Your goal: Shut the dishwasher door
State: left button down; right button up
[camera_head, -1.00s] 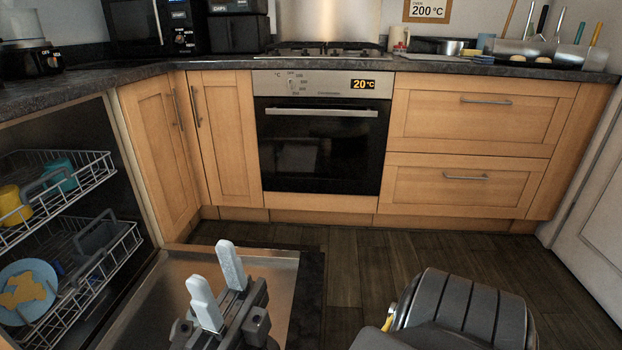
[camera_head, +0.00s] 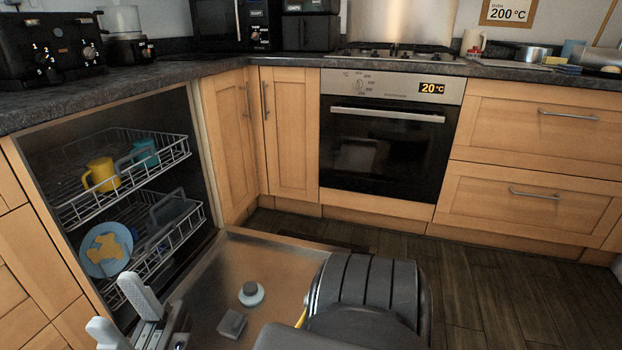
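The dishwasher door (camera_head: 285,262) is folded down, its metal inner face up, with a round cap (camera_head: 250,293) and a small latch on it. The dishwasher opening at the left shows an upper rack (camera_head: 176,157) and a lower rack (camera_head: 192,219), both inside. My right gripper (camera_head: 117,306) is at the bottom left of the view, in front of the lower rack and near the door's hinge side. Its two pale fingers are apart with nothing between them. My arm hides the near right part of the door. My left gripper is not in view.
The upper rack holds a yellow mug (camera_head: 102,174) and a teal cup (camera_head: 145,152); the lower holds a blue plate (camera_head: 106,250). The counter (camera_head: 120,88) runs above the opening. An oven (camera_head: 385,150) stands beyond. The wooden floor (camera_head: 500,290) at the right is clear.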

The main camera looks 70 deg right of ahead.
aim_at(286, 267)
jog(key=u, duration=0.2)
jog(key=k, duration=0.8)
jog(key=z, duration=1.6)
jog(key=i, duration=0.5)
